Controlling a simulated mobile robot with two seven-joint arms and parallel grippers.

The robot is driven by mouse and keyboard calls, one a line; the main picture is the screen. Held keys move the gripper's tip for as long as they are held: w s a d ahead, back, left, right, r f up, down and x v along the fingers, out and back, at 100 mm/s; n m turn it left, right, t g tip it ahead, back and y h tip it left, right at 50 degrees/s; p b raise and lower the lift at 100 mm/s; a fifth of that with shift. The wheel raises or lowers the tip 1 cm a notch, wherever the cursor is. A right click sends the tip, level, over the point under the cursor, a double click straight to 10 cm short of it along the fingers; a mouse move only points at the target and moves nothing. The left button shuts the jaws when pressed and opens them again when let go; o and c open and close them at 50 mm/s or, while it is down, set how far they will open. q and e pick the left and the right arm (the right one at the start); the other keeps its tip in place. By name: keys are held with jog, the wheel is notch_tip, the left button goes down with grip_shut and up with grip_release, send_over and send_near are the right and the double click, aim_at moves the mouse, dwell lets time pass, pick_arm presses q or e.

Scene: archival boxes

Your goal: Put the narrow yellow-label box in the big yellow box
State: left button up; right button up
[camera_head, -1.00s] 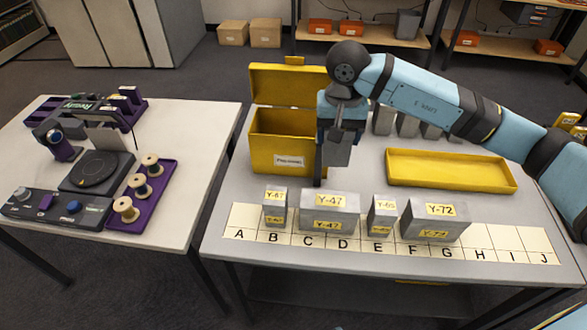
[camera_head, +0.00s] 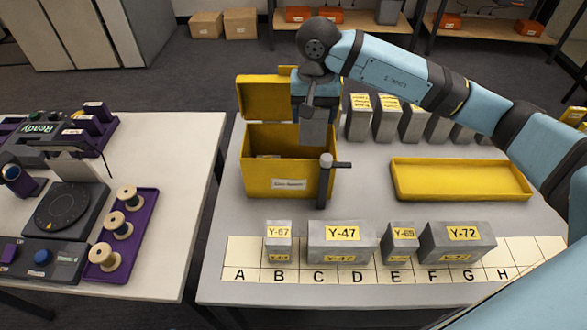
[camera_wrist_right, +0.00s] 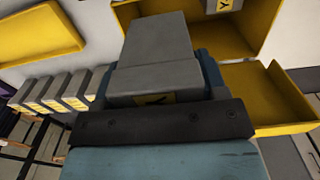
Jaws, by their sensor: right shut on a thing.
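The big yellow box (camera_head: 258,180) stands with its lid (camera_head: 265,98) open at the back of the table. My right gripper (camera_head: 313,107) is shut on a narrow grey box (camera_head: 313,131), held over the right part of the big box's opening. In the right wrist view the held box (camera_wrist_right: 158,50) shows a yellow label, mostly cut off. The big yellow box (camera_wrist_right: 280,100) also shows there, with another grey yellow-labelled box (camera_wrist_right: 222,5) inside it. The held box's lower end overlaps the opening in the head view; I cannot tell whether it is below the rim. My left gripper is not in view.
A dark post with a side lever (camera_head: 325,180) stands at the big box's front right. A yellow tray (camera_head: 460,192) lies right. Several grey boxes (camera_head: 386,118) line the back; more, including Y-47 (camera_head: 342,243), stand on the lettered strip (camera_head: 300,274). The middle is clear.

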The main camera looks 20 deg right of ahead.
notch_tip(320, 180, down, 18)
jog(key=shift+s+f+p, duration=0.15)
jog(key=shift+p, duration=0.25)
jog(key=shift+f, duration=0.3)
jog(key=shift+f, duration=0.2)
jog(key=o, duration=0.8)
jog(key=shift+r, duration=0.1)
jog(key=shift+c, duration=0.2)
